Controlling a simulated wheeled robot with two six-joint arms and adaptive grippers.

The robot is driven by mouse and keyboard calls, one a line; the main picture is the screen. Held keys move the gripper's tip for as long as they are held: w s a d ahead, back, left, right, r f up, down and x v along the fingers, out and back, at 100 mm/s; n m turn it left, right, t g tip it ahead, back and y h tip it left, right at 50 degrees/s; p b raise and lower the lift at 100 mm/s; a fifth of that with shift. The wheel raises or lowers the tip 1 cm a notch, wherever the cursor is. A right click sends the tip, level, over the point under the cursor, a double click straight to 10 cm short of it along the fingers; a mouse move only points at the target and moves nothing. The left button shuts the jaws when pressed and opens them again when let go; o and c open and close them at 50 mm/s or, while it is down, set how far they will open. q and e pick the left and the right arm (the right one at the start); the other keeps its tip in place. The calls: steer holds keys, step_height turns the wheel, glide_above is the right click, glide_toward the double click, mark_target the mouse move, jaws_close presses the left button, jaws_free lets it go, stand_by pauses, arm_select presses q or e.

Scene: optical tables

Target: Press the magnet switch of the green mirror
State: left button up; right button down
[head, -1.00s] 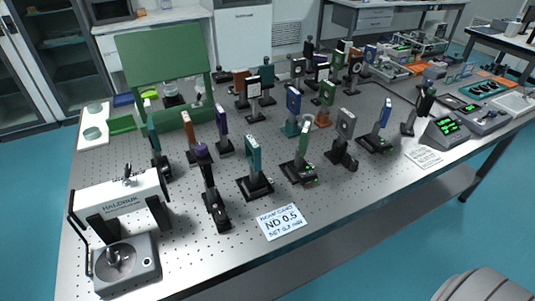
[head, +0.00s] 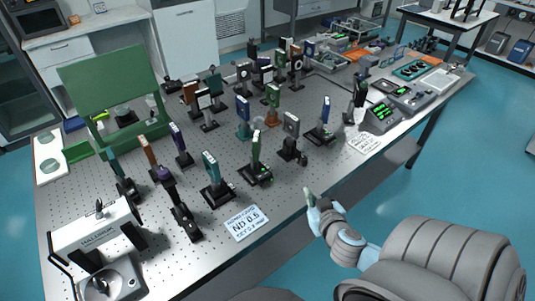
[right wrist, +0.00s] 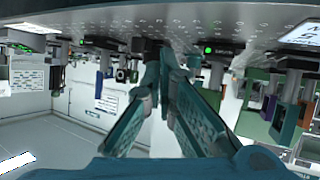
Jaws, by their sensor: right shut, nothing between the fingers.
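The green mirror (head: 256,149) stands upright on a black base (head: 257,175) near the front edge of the table, in the middle of the head view. Small green lights show on its base, but the magnet switch is too small to make out. My right gripper (head: 308,194) is in front of the table's front edge, to the right of and apart from the green mirror. In the right wrist view its fingers (right wrist: 165,62) are together and empty. That view is upside down, with black bases and green lights beyond the fingertips. My left gripper is not in view.
A teal mount (head: 211,168) stands left of the green mirror and a grey mount (head: 291,128) to its right. An ND 0.5 card (head: 246,222) lies in front. Several other mounts crowd the table (head: 140,232) behind. A control box (head: 382,117) sits farther right.

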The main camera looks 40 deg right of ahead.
steer(key=w+a+r+n+t+y, duration=0.2)
steer(key=w+a+r+t+y, duration=0.1)
steer(key=w+r+y, duration=0.2)
steer(key=shift+w+r+t+y, duration=0.2)
steer(key=shift+r+t+y, duration=0.1)
steer(key=shift+r+y, duration=0.3)
steer(key=shift+a, duration=0.1)
steer(key=b, duration=0.7)
glide_above(268, 180)
step_height(268, 180, down, 3)
steer(key=shift+f, duration=0.1)
steer(key=shift+s+a+f+b, duration=0.1)
steer(key=shift+f+b, duration=0.1)
steer(key=shift+f, duration=0.4)
steer(key=shift+a+f+b, duration=0.1)
steer(key=shift+f+b, duration=0.05)
steer(key=shift+f, duration=0.7)
steer(key=shift+s+a+f, duration=0.1)
